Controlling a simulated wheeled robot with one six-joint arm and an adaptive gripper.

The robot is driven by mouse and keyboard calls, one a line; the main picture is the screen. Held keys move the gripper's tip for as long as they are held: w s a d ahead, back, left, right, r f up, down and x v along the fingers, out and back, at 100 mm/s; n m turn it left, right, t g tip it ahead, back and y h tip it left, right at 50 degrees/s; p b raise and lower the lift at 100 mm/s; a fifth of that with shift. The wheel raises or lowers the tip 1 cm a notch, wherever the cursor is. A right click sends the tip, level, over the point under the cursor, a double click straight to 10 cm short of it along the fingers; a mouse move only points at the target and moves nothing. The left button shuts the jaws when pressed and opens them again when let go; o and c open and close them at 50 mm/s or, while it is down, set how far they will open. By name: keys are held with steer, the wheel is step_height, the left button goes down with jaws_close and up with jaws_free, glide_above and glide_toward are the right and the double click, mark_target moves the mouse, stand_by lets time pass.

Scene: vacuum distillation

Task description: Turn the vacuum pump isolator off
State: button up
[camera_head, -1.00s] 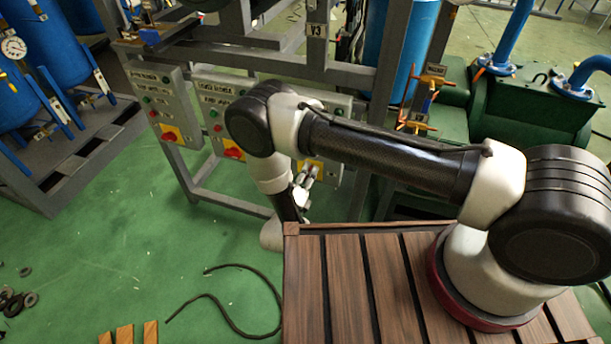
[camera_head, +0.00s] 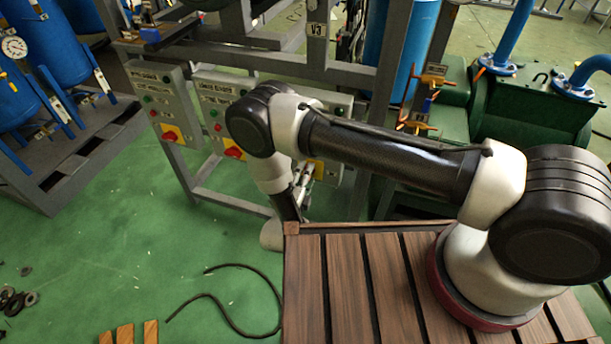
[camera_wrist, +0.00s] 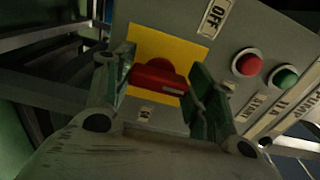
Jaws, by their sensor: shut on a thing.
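The isolator is a red rotary knob (camera_wrist: 160,75) on a yellow plate (camera_wrist: 148,45), on the grey box that my arm partly covers in the head view. In the wrist view the knob's bar lies nearly level across the picture, with a pale mark at its right end. My gripper (camera_wrist: 163,78) has one finger at each end of the bar and is shut on it. In the head view my gripper (camera_head: 303,182) is at the yellow plate of the rightmost box, and the knob is hidden there.
Two similar boxes with red knobs (camera_head: 171,134) (camera_head: 234,152) stand to the left. A black cable (camera_head: 235,268) lies on the green floor.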

steer(key=o, duration=1)
step_height(320, 180, up, 10)
steer(key=shift+s+r, duration=0.1)
stand_by(0.4)
